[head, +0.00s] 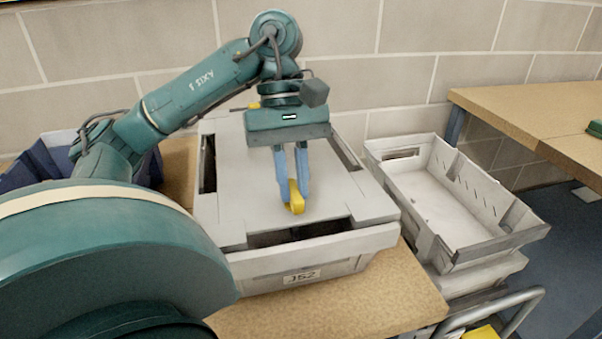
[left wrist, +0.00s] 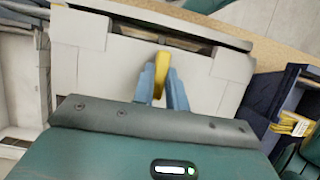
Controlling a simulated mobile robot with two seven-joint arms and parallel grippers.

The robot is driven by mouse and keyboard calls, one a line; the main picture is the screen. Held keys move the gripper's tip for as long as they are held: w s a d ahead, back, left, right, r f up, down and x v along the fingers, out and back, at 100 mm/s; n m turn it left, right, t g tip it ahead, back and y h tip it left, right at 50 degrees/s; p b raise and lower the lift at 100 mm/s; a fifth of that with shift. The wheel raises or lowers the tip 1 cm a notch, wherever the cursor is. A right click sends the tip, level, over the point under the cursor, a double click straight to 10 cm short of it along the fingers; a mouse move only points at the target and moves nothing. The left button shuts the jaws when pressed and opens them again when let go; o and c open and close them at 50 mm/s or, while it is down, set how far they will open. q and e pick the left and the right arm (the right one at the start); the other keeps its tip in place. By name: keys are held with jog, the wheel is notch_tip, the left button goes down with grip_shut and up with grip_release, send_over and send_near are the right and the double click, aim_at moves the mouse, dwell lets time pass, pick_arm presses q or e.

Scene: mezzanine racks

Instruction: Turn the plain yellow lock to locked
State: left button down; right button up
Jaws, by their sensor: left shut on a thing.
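The lock also shows in the left wrist view (left wrist: 162,72), between the blue fingertips (left wrist: 163,90). Part of the lock is hidden by the fingers. A second small yellow piece (head: 254,105) shows at the lid's far edge, behind my gripper. My right gripper is in neither view.
The crate stands on a wooden bench (head: 330,312). An open empty grey crate (head: 440,205) sits on a stack to the right. A dark blue bin (head: 45,160) is at the left. A brick wall (head: 340,40) closes off the back, and another wooden table (head: 530,105) is at the right.

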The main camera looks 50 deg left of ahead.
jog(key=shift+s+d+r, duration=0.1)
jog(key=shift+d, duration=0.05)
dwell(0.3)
pick_arm(q)
jog(key=c, duration=1.4)
grip_release()
